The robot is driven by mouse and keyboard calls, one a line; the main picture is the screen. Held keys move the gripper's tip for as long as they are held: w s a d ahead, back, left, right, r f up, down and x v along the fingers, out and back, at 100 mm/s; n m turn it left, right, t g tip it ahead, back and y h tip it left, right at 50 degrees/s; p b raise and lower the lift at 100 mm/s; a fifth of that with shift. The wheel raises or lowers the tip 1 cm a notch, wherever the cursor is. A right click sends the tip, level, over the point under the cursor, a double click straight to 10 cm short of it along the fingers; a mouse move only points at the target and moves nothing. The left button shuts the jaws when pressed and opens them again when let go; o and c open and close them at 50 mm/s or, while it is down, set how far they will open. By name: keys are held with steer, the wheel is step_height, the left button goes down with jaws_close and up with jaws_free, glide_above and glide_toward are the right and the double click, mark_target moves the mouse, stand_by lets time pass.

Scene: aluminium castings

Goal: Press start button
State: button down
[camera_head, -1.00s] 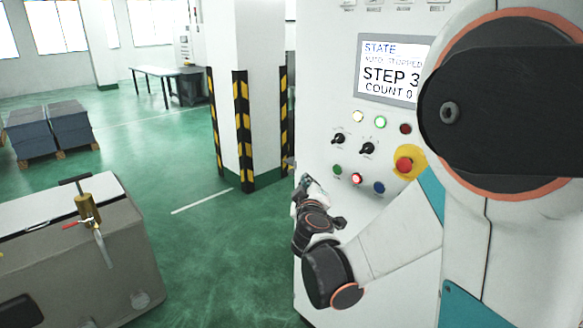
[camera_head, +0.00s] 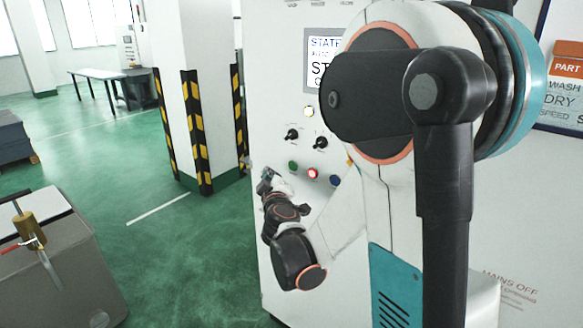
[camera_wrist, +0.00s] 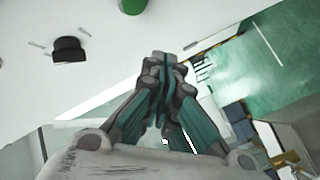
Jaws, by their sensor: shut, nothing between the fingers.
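The white control panel (camera_head: 275,110) carries a green button (camera_head: 292,165), a lit red button (camera_head: 312,173) and a blue button (camera_head: 334,180) in a row. I cannot read which one is labelled start. My gripper (camera_head: 266,177) is just left of and below the green button, near the panel's left edge. In the wrist view my gripper (camera_wrist: 160,60) has its fingertips together, with nothing between them. The green button (camera_wrist: 132,6) shows there at the top edge, apart from the fingertips. A black knob (camera_wrist: 70,50) is to the left.
Two black switches (camera_head: 306,138) sit above the buttons. My arm covers part of the state screen (camera_head: 322,46) and the panel's right side. A striped pillar (camera_head: 195,120) stands left of the panel. A grey casting box (camera_head: 70,255) is at lower left, with green floor between.

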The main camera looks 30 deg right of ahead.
mark_target(293, 166)
steer(key=shift+w+d, duration=0.3)
steer(key=shift+d, duration=0.5)
steer(key=shift+w+d, duration=0.25)
steer(key=shift+d, duration=0.5)
steer(key=shift+w+d, duration=0.3)
steer(key=shift+d, duration=0.5)
steer(key=shift+d, duration=0.1)
steer(key=shift+w+d, duration=0.15)
steer(key=shift+d, duration=0.15)
